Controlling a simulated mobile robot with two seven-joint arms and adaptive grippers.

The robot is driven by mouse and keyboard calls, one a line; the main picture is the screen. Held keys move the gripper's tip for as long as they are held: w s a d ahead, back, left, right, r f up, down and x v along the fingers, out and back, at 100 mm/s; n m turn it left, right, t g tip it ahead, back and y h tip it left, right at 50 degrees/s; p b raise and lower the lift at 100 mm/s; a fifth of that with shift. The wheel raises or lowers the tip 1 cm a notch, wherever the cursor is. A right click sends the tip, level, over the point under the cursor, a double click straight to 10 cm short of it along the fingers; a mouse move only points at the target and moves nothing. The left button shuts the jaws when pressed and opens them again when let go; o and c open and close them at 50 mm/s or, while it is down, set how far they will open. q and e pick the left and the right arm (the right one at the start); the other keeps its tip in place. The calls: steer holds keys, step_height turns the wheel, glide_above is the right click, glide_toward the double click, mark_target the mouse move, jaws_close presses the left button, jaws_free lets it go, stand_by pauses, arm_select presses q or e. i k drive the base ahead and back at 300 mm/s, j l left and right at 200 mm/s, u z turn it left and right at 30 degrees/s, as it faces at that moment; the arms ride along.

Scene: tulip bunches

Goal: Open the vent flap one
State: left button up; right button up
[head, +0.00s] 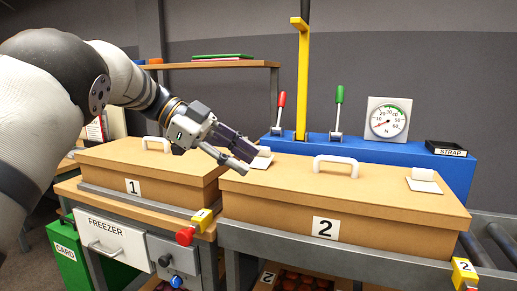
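Box one (132,185) is a tan lidded box labelled 1, with a white handle (157,143) on its lid. Contact with the flap cannot be made out. My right gripper is not in view.
Box two (325,229), with its own handle (335,163) and white flap (424,179), stands close on the right. Behind are a blue bench (345,150) with red and green levers, a yellow post (302,80) and a dial (388,119). A freezer drawer (112,246) is below box one.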

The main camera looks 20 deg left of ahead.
mark_target(263, 160)
steer(key=i+j, duration=0.25)
steer(key=i, duration=0.15)
steer(key=i+j, duration=0.2)
steer(key=i, duration=0.2)
